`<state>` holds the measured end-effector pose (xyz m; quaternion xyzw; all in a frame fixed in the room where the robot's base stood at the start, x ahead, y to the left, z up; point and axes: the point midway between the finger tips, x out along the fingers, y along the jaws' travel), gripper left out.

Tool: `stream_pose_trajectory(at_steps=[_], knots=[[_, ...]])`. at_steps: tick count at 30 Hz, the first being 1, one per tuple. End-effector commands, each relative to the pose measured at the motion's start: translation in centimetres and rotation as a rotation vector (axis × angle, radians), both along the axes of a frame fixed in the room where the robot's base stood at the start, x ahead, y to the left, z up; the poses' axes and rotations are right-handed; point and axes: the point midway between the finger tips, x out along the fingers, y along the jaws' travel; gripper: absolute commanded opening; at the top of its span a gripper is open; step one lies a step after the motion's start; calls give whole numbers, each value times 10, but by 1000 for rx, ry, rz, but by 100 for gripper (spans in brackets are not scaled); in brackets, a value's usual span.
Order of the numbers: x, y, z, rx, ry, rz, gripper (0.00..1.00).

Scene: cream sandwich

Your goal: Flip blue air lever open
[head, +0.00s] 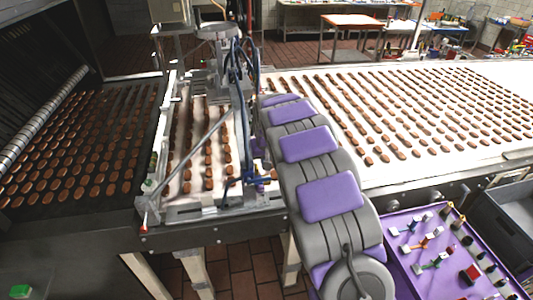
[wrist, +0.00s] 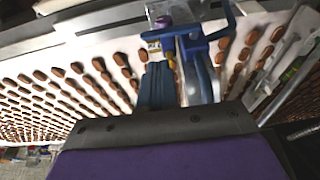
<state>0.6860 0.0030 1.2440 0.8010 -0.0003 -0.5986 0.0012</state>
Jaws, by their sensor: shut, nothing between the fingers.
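The blue air lever (head: 250,172) is at the front of the frame over the narrow conveyor in the head view, small and partly behind my arm. In the wrist view, blue parts with a curved blue handle (wrist: 230,20) stand at the top centre, beside a small white label; I cannot tell which part is the lever itself. My gripper (wrist: 165,122) shows as a dark grey edge with a purple body across the bottom of the wrist view. It is shut and empty, close to the blue parts. I cannot tell whether it touches them. My arm hides its tip in the head view.
Rows of brown biscuits lie on the white conveyor (head: 400,110) and on the dark belt (head: 80,150). A slanted metal bar (head: 200,140) crosses the narrow conveyor. A purple tray (head: 410,262) of parts is at the lower right, beside a dark crate (head: 510,210).

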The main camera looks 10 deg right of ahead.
Motion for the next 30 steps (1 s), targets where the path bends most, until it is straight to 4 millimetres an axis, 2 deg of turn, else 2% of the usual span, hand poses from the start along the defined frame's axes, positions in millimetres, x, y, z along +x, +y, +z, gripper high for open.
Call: stream_pose_trajectory(at_steps=[1, 6, 12, 30], knots=[[2, 0, -10, 0, 4, -1, 0], [6, -2, -38, 2, 4, -2, 0], [5, -2, -60, 2, 5, -2, 0], [7, -1, -66, 10, 0, -1, 0]])
